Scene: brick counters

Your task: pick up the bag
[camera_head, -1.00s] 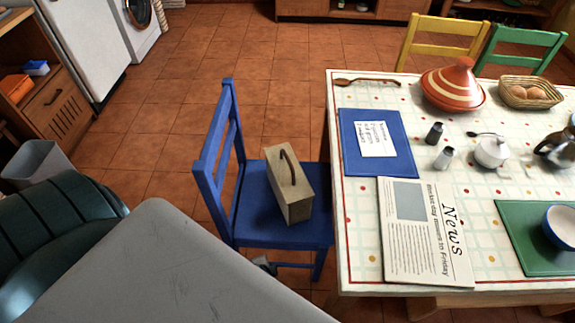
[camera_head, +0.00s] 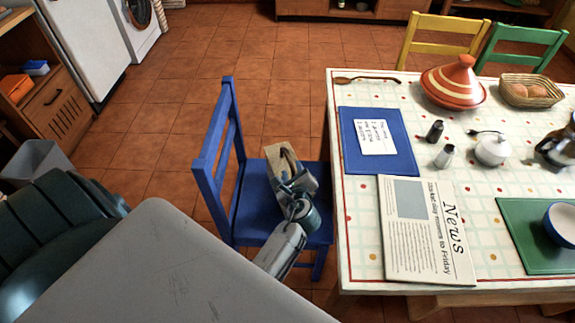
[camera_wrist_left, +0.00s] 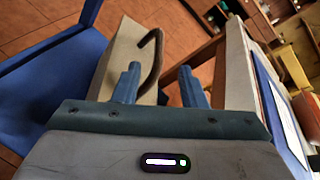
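The bag (camera_head: 274,154) is a beige box shape with a dark curved handle, standing on the seat of the blue chair (camera_head: 252,215). In the head view my left gripper (camera_head: 291,172) is over the bag and hides most of it. In the left wrist view the bag (camera_wrist_left: 121,48) lies just ahead, and its brown handle (camera_wrist_left: 154,58) rises into the gap between the fingers, closer to the left one. The fingers (camera_wrist_left: 161,80) are apart, so the gripper is open; I cannot tell whether either touches the handle. My right gripper is not in view.
The chair's blue backrest (camera_head: 212,140) stands left of the bag. The table (camera_head: 355,270) is close on the right, with a newspaper (camera_head: 410,235) and a blue mat (camera_head: 398,155) near its edge. A grey surface (camera_head: 150,265) fills the lower left. Floor behind the chair is clear.

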